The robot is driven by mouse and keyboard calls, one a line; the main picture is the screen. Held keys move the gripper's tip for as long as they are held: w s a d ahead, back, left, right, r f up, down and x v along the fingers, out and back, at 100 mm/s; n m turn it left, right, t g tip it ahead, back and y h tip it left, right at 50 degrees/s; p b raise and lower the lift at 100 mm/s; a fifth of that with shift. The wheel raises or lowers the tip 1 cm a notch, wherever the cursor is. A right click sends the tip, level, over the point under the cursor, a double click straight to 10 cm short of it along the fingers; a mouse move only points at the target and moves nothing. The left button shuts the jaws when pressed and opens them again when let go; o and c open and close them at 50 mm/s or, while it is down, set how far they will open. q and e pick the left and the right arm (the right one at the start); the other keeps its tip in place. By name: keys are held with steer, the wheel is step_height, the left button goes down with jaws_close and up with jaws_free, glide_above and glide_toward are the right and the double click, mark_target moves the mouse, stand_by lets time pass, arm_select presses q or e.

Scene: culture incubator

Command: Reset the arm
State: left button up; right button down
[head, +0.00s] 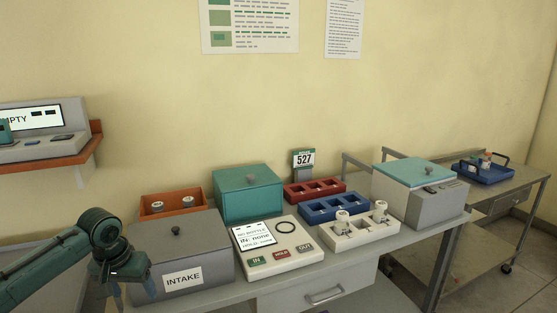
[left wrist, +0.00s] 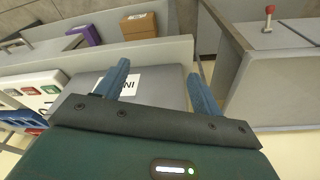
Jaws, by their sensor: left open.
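My left arm (head: 50,270) comes in from the left in the head view. Its dark green gripper (head: 134,295) hangs downward at the left front of the grey INTAKE box (head: 190,240). In the left wrist view the two blue fingers of the gripper (left wrist: 158,76) are spread apart with nothing between them. The grey box with its white label (left wrist: 125,84) lies beyond the fingers there. Whether the gripper touches the box cannot be told. My right gripper is in neither view.
The bench holds a teal box (head: 248,195), a button panel (head: 278,246), red (head: 315,189) and blue (head: 335,207) racks, a white rack (head: 360,233) with white pieces, an orange tray (head: 172,204) and a teal-lidded machine (head: 420,190). A cart (head: 505,200) carries a blue tray (head: 486,174).

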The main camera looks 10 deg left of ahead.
arm_select(q)
steer(key=s+d+f+m+t+h, duration=0.1)
steer(key=s+d+f+m+h, duration=0.15)
steer(key=d+f, duration=0.6)
steer(key=s+d+f+m+t+h, duration=0.1)
steer(key=s+d+f+m+t, duration=0.15)
steer(key=d+f, duration=0.55)
steer(key=s+d+f+t, duration=0.1)
steer(key=s+d+t, duration=0.1)
steer(key=s, duration=0.6)
steer(key=s+d+f+n+t, duration=0.1)
steer(key=s+d, duration=0.3)
steer(key=s, duration=0.5)
steer(key=shift+d+t, duration=0.2)
steer(key=shift+t, duration=0.55)
